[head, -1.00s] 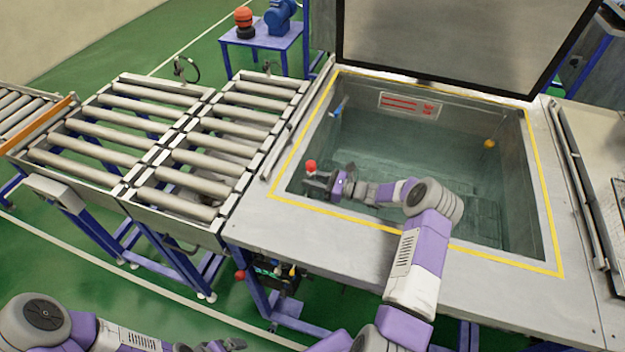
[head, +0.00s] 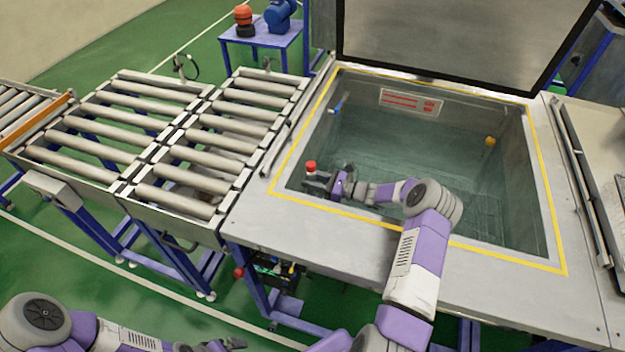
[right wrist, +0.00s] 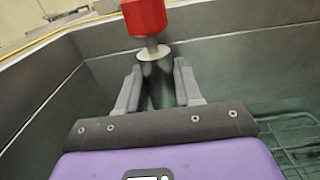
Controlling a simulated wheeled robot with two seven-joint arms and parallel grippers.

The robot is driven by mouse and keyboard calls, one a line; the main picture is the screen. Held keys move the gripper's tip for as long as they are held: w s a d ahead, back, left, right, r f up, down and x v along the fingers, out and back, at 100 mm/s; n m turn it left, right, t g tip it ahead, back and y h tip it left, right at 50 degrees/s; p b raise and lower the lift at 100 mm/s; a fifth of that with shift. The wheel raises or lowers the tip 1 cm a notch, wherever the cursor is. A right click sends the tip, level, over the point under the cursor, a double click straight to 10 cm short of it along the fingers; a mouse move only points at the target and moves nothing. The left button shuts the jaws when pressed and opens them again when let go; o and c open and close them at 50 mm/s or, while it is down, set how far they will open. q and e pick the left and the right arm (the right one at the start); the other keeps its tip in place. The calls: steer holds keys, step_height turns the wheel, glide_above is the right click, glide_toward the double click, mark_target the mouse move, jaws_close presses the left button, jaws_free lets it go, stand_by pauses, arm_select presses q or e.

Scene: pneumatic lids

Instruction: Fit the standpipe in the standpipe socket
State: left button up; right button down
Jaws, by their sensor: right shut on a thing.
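The standpipe, a red-topped piece (head: 311,166), is at the near left corner of the tank in the head view. In the right wrist view its red top (right wrist: 145,17) stands above a short grey stem, a pale disc and a dark body. My right gripper (head: 313,183) is shut on the dark body, which sits between both fingers in the wrist view (right wrist: 158,88). The lower end of the standpipe is hidden by the gripper. I cannot make out the standpipe socket. My left gripper (head: 228,345) is low at the bottom edge, away from the tank; its jaws are unclear.
The tank rim (head: 430,246) has a yellow line around the opening. The raised lid (head: 450,45) stands behind it. A roller conveyor (head: 190,165) lies to the left. A grid (right wrist: 300,140) shows at the right in the wrist view. The tank's middle is clear.

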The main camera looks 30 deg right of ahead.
steer(key=shift+f+b, duration=1.2)
steer(key=shift+f, duration=0.2)
steer(key=c, duration=0.7)
jaws_free()
steer(key=shift+o, duration=0.2)
steer(key=shift+f, duration=0.1)
steer(key=v, duration=0.7)
steer(key=shift+s+d+p, duration=0.2)
steer(key=shift+p, duration=0.1)
